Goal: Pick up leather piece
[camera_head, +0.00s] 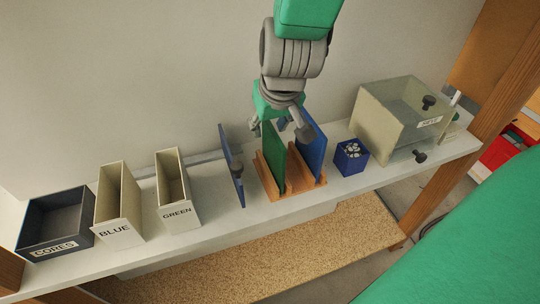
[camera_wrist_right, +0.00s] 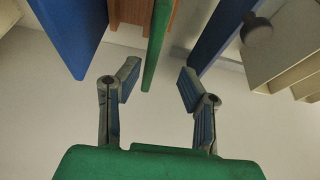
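A green leather piece (camera_head: 273,153) stands upright in a wooden rack (camera_head: 288,184) on the shelf. A blue piece (camera_head: 313,147) stands upright at the rack's right side. My right gripper (camera_head: 281,130) is above the rack, pointing down at the pieces' top edges. The right wrist view shows its two fingers (camera_wrist_right: 159,87) spread apart, with the edge of the green piece (camera_wrist_right: 158,45) between them and clear gaps on both sides. The blue piece (camera_wrist_right: 75,30) lies outside the fingers there. My left gripper is not in view.
A blue panel with a dark knob (camera_head: 230,165) stands left of the rack. Bins labelled GREEN (camera_head: 180,214), BLUE (camera_head: 117,232) and CORES (camera_head: 56,247) are further left. A small blue box (camera_head: 350,160) and a large clear-topped box (camera_head: 385,130) stand right.

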